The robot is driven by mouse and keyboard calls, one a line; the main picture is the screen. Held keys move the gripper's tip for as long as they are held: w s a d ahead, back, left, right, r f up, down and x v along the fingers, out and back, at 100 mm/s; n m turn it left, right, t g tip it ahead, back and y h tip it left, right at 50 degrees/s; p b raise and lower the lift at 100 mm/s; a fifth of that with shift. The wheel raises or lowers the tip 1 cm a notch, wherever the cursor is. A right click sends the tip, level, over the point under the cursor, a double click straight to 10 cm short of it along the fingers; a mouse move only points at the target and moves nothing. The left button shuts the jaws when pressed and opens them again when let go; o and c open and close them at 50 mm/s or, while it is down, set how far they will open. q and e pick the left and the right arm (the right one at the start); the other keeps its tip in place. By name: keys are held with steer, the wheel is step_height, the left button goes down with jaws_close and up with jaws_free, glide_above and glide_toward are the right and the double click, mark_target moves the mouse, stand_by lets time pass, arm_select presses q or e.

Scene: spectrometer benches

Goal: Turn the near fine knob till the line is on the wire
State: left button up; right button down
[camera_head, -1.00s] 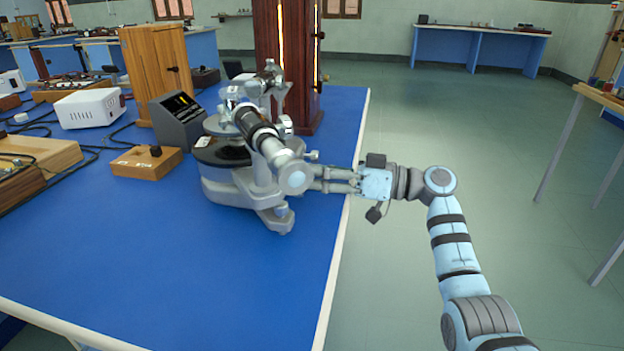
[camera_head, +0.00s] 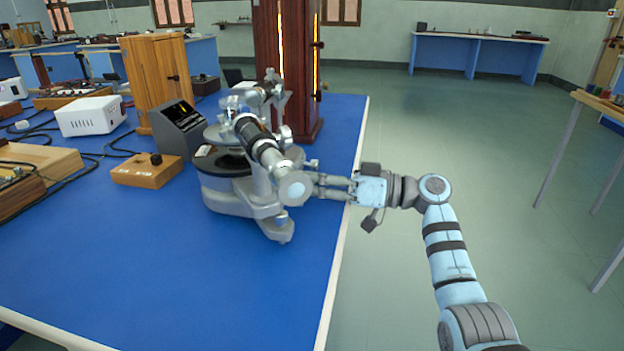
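The grey spectrometer (camera_head: 235,195) stands on the blue bench near its right edge. Its telescope (camera_head: 258,145) slants toward me, with the round eyepiece end (camera_head: 296,188) nearest. My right gripper (camera_head: 320,186) reaches in from the right, its two fingers beside and partly behind the eyepiece end. The fingertips and the near fine knob are hidden or too small to make out, so I cannot tell whether the fingers grip it. A grey display box (camera_head: 180,128) behind the spectrometer has a dark screen with a small yellow mark; line and wire are too small to read. My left gripper is not in view.
A small wooden box with a black knob (camera_head: 146,172) sits left of the spectrometer. A white box (camera_head: 90,115), a wooden cabinet (camera_head: 155,80) and a tall dark wooden lamp housing (camera_head: 300,75) stand farther back. The bench front (camera_head: 190,290) is clear.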

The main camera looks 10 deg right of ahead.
steer(key=m+p, duration=0.4)
steer(key=shift+r+m, duration=0.1)
steer(key=shift+m, duration=0.2)
steer(key=shift+m+p, duration=0.3)
steer(key=shift+m, duration=0.2)
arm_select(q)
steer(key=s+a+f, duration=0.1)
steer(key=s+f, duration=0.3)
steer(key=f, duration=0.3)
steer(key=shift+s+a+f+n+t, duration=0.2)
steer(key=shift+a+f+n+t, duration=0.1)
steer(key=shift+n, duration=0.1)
arm_select(e)
steer(key=shift+m, duration=0.5)
steer(key=c, duration=1.5)
jaws_free()
steer(key=shift+o, duration=0.2)
steer(key=shift+s+d, duration=0.1)
steer(key=shift+d, duration=0.2)
steer(key=v, duration=1.1)
steer(key=shift+d, duration=0.15)
